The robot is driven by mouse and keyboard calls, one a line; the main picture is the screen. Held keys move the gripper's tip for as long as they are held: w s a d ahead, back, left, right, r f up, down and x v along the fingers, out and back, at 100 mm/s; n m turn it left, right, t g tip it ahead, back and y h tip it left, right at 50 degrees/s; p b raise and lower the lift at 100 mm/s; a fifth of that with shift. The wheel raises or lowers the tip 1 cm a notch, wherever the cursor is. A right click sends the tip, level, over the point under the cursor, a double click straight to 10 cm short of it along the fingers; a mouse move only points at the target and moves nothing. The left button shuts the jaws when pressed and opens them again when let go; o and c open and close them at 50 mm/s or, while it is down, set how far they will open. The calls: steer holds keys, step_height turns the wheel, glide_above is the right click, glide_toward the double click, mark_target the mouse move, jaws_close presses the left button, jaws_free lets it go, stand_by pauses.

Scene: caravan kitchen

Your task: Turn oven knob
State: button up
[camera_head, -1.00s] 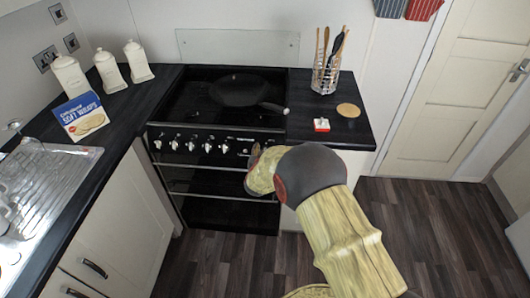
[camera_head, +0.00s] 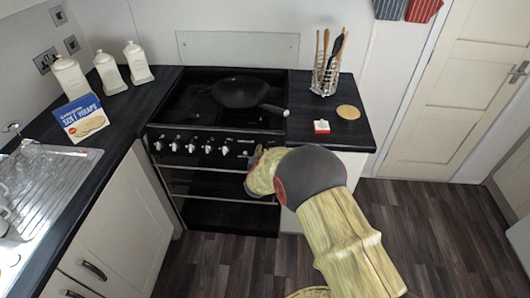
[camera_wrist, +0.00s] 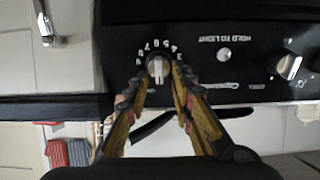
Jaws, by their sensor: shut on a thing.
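The black oven (camera_head: 222,183) stands in the counter, with a row of silver control knobs (camera_head: 191,148) along its front panel. My gripper (camera_head: 256,153) is at the right end of this panel, partly hidden by my own arm. In the wrist view, the oven knob (camera_wrist: 158,70) is a pale, ridged dial with white numbers printed around it. My gripper (camera_wrist: 159,80) has one finger on each side of this knob and is shut on it. The knob's pointer ridge runs roughly up and down in that view. In the head view this knob is hidden.
A black frying pan (camera_head: 240,92) sits on the hob, its handle pointing right. A utensil holder (camera_head: 325,75), a small red and white box (camera_head: 321,127) and a round tan disc (camera_head: 348,112) are on the right counter. The dark floor (camera_head: 440,225) at right is clear.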

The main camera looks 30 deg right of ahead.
steer(key=shift+n+p, duration=0.3)
steer(key=shift+p, duration=0.1)
jaws_close()
steer(key=n+p, duration=0.2)
steer(key=n, duration=0.1)
steer(key=shift+a+r+p, duration=0.1)
steer(key=shift+a+p, duration=0.05)
steer(key=shift+p, duration=0.2)
steer(key=n+p, duration=0.1)
steer(key=n, duration=0.1)
steer(key=n+p, duration=0.2)
steer(key=n, duration=0.1)
steer(key=shift+w+a+f+n+p, duration=0.15)
steer(key=shift+a+f+n+p, duration=0.05)
steer(key=shift+a+n+p, duration=0.1)
steer(key=shift+s+f+n+g+y+p, duration=0.25)
steer(key=shift+n+p, duration=1.3)
steer(key=shift+n, duration=2.2)
steer(key=shift+s+f+n+t+p, duration=0.1)
steer(key=shift+f+n+p, duration=0.3)
steer(key=shift+n+p, duration=2.25)
steer(key=shift+s+f+n+g+y+p, duration=0.15)
steer(key=shift+f+n+p, duration=0.25)
steer(key=shift+n, duration=4.5)
steer(key=o, duration=1)
jaws_free()
steer(key=shift+a, duration=0.1)
